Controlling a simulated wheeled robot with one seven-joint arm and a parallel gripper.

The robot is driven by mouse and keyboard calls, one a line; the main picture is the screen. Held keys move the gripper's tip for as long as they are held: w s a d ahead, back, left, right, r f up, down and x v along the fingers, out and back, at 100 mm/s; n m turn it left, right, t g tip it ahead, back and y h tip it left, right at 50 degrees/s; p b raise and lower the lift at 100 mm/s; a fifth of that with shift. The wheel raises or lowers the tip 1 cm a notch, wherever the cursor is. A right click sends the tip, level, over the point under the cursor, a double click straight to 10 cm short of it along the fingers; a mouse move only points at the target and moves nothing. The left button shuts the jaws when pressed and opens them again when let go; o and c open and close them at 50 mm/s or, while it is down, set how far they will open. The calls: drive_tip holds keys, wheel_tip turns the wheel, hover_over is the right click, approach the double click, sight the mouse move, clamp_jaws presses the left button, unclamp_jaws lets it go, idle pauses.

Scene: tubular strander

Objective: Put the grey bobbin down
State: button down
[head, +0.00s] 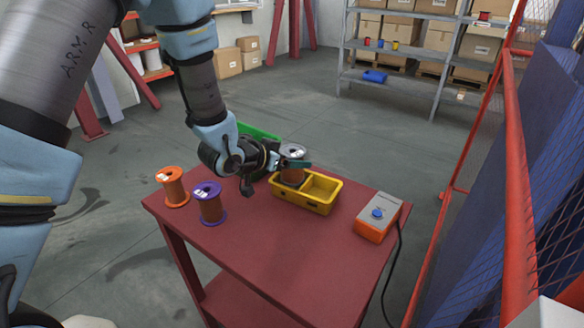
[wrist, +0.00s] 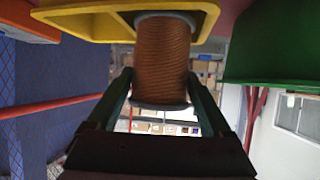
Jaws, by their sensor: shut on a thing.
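The grey bobbin (head: 293,151), wound with copper-brown wire, is upright between the fingers of my gripper (head: 287,163). In the wrist view my gripper (wrist: 160,88) is shut on the wound body of the bobbin (wrist: 162,55), with a finger on each side. The bobbin is at the left compartment of the yellow two-part bin (head: 304,207). The bin also shows at the top of the upside-down wrist view (wrist: 85,20), where the bobbin's lower flange overlaps it. My gripper hides part of the bobbin in the head view. I cannot tell whether the bobbin touches the bin floor.
An orange bobbin (head: 173,187) and a purple bobbin (head: 210,203) stand on the red table (head: 270,245), left of the bin. A green bin (head: 258,132) is behind my gripper. An orange-grey button box (head: 377,218) with a cable is at the right. The table front is clear.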

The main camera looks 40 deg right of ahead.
drive_tip(key=shift+f+p, duration=0.35)
drive_tip(key=shift+f, duration=1.25)
drive_tip(key=shift+f, duration=0.1)
unclamp_jaws()
drive_tip(key=shift+f, duration=0.1)
drive_tip(key=b+v, duration=0.3)
drive_tip(key=v, duration=0.9)
drive_tip(key=w+a+n+t+y, duration=0.2)
drive_tip(key=w+a+n+y, duration=0.15)
drive_tip(key=a, duration=0.45)
drive_tip(key=w+a+r+n+t+y, duration=0.1)
drive_tip(key=w+a+n+y, duration=0.1)
drive_tip(key=w+a, duration=0.4)
drive_tip(key=w+a+n+t+y, duration=0.2)
drive_tip(key=w+a+n+y, duration=0.15)
drive_tip(key=a, duration=0.55)
drive_tip(key=s+a+r+n+g+y, duration=0.1)
drive_tip(key=s+a+n+g, duration=0.1)
drive_tip(key=a, duration=0.6)
drive_tip(key=s+a+r+n+g+y, duration=0.2)
drive_tip(key=s+a+n, duration=0.2)
drive_tip(key=s+a, duration=0.2)
drive_tip(key=shift+a+g, duration=0.4)
drive_tip(key=shift+a, duration=0.45)
